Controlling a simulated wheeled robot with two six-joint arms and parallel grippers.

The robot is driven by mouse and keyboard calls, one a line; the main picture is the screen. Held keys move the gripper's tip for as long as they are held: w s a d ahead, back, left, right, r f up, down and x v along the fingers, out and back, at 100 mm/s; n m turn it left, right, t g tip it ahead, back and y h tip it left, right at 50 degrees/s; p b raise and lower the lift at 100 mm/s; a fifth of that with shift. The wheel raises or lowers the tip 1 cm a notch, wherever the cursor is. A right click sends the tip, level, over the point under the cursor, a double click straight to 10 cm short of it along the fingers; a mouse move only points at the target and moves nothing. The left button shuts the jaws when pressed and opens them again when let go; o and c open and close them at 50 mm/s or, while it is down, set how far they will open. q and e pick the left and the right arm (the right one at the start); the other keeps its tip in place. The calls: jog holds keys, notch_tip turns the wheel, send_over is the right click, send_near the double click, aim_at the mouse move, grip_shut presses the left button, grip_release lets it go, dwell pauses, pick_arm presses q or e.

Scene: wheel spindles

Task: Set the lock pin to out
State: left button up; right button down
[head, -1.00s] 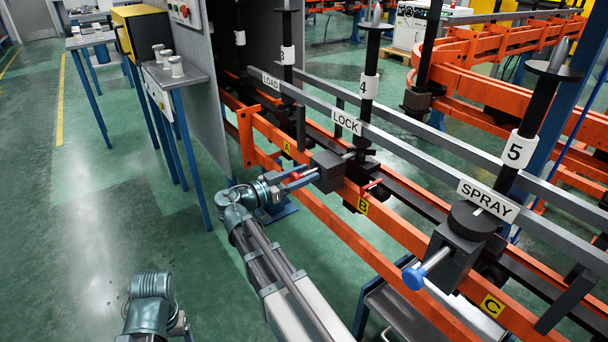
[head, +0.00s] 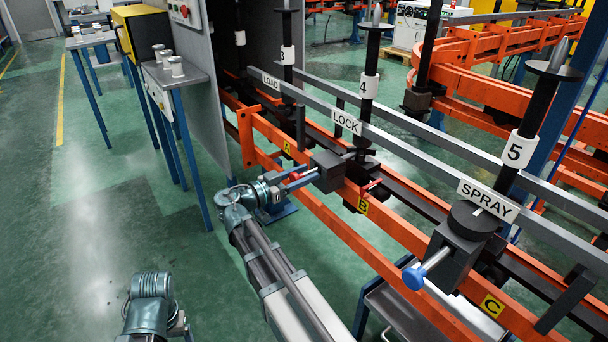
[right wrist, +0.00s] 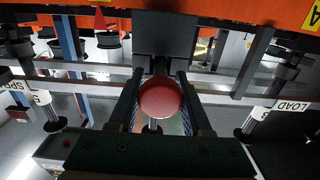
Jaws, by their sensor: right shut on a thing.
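The lock pin has a round red knob (right wrist: 161,98), which sits between the two fingers of my right gripper (right wrist: 158,100) in the right wrist view. A grey shaft shows by the knob. In the head view my right gripper (head: 302,181) is shut on the red knob (head: 295,176), in front of the dark block (head: 328,171) on the orange rail below the LOCK sign (head: 346,122). The fingers hide most of the knob there. My left arm shows at the bottom left, but its gripper is out of view.
A blue-knobbed pin (head: 414,277) sticks out of a dark block by the SPRAY sign (head: 488,199). A small red part (head: 371,185) lies near label B (head: 363,207). Orange rails (head: 340,232) run below.

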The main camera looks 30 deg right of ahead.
aim_at(293, 179)
jog(key=a, duration=0.3)
jog(key=shift+s+a, duration=0.15)
jog(key=shift+a, duration=0.05)
jog(key=c, duration=0.7)
grip_release()
jog(key=shift+c, duration=0.2)
jog(key=o, duration=0.4)
jog(key=shift+a, duration=0.1)
jog(key=a, duration=0.9)
jog(key=s+a, duration=0.1)
jog(key=a, duration=0.3)
jog(key=shift+a, duration=0.35)
